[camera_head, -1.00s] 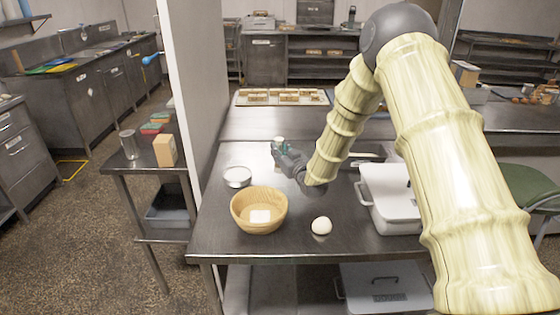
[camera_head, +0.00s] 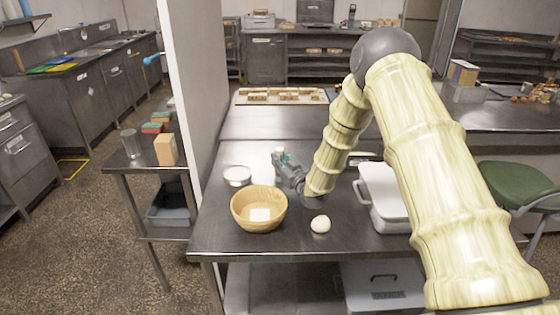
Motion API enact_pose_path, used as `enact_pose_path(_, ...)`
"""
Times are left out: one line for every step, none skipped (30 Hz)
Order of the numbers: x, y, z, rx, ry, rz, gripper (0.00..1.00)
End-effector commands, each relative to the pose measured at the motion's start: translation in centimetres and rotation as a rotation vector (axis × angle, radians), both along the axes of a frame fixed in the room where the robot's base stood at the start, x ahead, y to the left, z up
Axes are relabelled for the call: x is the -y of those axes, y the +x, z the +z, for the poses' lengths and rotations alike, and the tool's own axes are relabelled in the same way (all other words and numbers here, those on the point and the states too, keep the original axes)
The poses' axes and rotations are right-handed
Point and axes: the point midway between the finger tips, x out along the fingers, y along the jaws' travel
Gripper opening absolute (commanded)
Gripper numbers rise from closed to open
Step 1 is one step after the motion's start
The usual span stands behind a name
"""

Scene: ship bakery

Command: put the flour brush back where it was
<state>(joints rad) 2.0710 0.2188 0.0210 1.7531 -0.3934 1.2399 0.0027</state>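My gripper (camera_head: 280,162) is over the steel worktable, behind the wooden bowl and right of the small round metal dish. A small pale and teal thing (camera_head: 281,152) shows at its fingertips. It is too small to tell whether this is the flour brush, and the fingers' opening cannot be made out. I cannot pick out the flour brush for sure anywhere else. A flat item (camera_head: 362,158), partly hidden behind my arm, lies on the table; its kind is unclear.
The wooden bowl (camera_head: 245,208) holds a white piece. A white egg (camera_head: 320,224) lies right of it, the metal dish (camera_head: 237,175) behind it. A lidded white container (camera_head: 377,190) stands at the right. A tray of several small items (camera_head: 282,104) lies at the back. A wall panel (camera_head: 196,95) borders the left.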

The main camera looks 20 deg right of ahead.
Motion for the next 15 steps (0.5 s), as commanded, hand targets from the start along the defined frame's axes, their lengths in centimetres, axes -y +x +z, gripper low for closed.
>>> enact_pose_path(0.01,0.0,0.04,0.0,0.0,0.0,0.35)
enact_pose_path(0.01,0.0,0.04,0.0,0.0,0.0,0.41)
enact_pose_path(0.02,0.0,0.04,0.0,0.0,0.0,0.42)
enact_pose_path(0.02,0.0,0.04,0.0,0.0,0.0,0.42)
enact_pose_path(0.02,0.0,0.04,0.0,0.0,0.0,0.42)
enact_pose_path(0.02,-0.01,0.04,0.0,0.0,0.0,0.42)
enact_pose_path(0.02,0.0,0.05,0.0,0.0,0.0,0.42)
enact_pose_path(0.02,0.0,0.05,0.0,0.0,0.0,0.42)
enact_pose_path(0.02,0.0,0.05,0.0,0.0,0.0,0.42)
enact_pose_path(0.02,0.0,0.06,0.0,0.0,0.0,0.42)
enact_pose_path(0.02,0.0,0.08,0.0,0.0,0.0,0.42)
enact_pose_path(0.02,0.0,0.18,0.0,0.0,0.0,0.42)
enact_pose_path(0.02,0.0,0.29,0.0,0.0,0.0,0.42)
enact_pose_path(0.02,0.0,0.44,0.0,0.0,0.0,0.42)
enact_pose_path(0.12,-0.35,0.15,-0.001,0.0,-0.001,0.42)
